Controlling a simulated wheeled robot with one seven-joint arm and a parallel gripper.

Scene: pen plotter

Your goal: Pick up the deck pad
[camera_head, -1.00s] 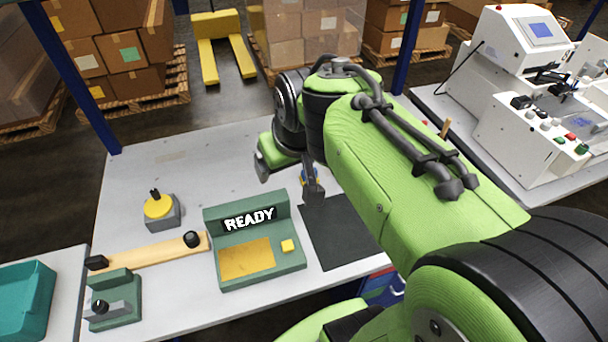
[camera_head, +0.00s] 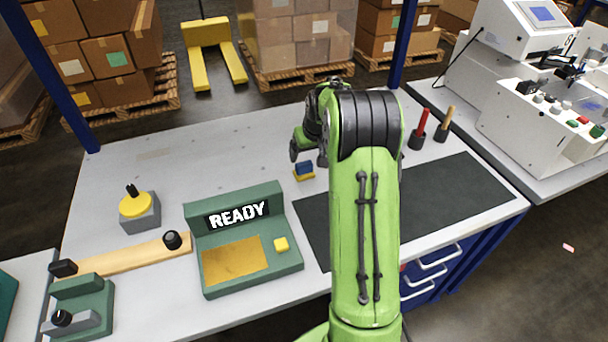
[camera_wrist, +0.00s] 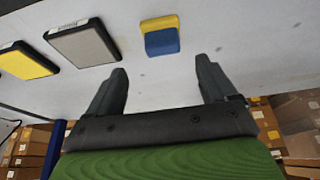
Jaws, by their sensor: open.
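My gripper (camera_head: 307,154) is open and empty, with its two dark fingers apart, over the table near a small blue-and-yellow block (camera_head: 303,172). In the wrist view the block (camera_wrist: 161,36) lies beyond the fingertips, roughly in line with the gap between my gripper's fingers (camera_wrist: 161,70), and is not touched. Two flat dark-rimmed pads lie to its left there: a grey-topped pad (camera_wrist: 83,43) and a yellow-topped pad (camera_wrist: 25,61). My arm seems to hide them in the head view. I cannot tell which of these is the deck pad.
A green console reading READY (camera_head: 243,240) stands left of my arm, with a yellow-topped knob box (camera_head: 140,210) beyond. A dark mat (camera_head: 450,195) lies behind my arm. Red-handled (camera_head: 421,125) and wooden-handled (camera_head: 446,122) tools stand upright at the right. The table's far left is clear.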

